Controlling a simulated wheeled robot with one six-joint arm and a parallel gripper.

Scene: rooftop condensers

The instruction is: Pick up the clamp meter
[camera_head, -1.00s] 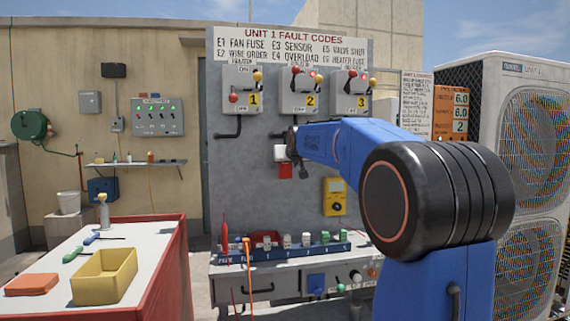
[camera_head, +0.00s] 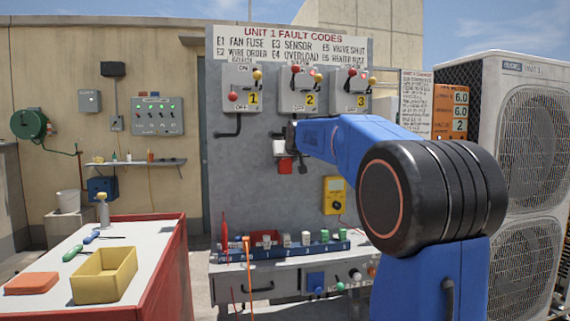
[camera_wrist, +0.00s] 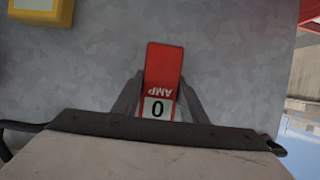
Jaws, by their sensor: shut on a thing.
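The clamp meter (camera_wrist: 164,70) is a red body with the letters AMP and a small pale display reading 0. In the wrist view it lies between the two fingers of my gripper (camera_wrist: 158,100), which are shut on it, one on each side. In the head view the red clamp meter (camera_head: 285,166) shows in front of the grey panel, below a white piece, with my gripper (camera_head: 301,160) at it. The blue arm partly hides the gripper there. I cannot tell whether the meter is clear of the panel.
A yellow meter (camera_head: 335,195) hangs on the panel to the lower right. Breaker boxes (camera_head: 303,90) are above. A bench rack (camera_head: 285,249) with several small parts stands below. A condenser (camera_head: 530,150) is at the right, and a red cart (camera_head: 170,250) at the left.

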